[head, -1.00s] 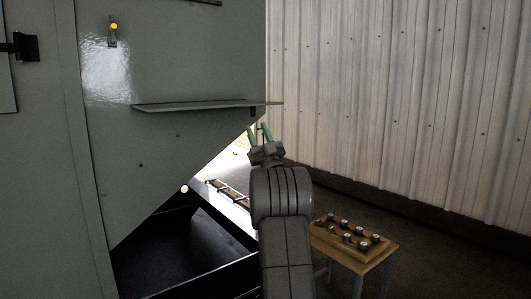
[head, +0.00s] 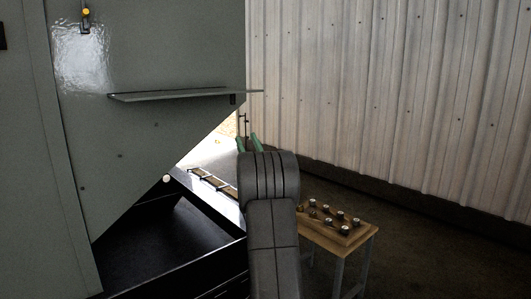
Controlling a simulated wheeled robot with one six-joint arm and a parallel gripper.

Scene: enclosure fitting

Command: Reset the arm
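My gripper (head: 249,144) shows only as two green fingertips just above my dark grey arm, near the lower right edge of the enclosure panel. The fingertips stand a little apart. The rest of the gripper is hidden behind my arm link, and nothing can be seen between the tips. The grey enclosure (head: 150,135) fills the left side, with a slanted lower edge and a thin shelf (head: 185,95) sticking out of it.
A small wooden table (head: 352,239) with several knobbed parts (head: 341,215) stands to the right of my arm. A dark open bin (head: 165,250) lies below the enclosure. A corrugated wall (head: 390,90) closes the right side. The floor at the lower right is clear.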

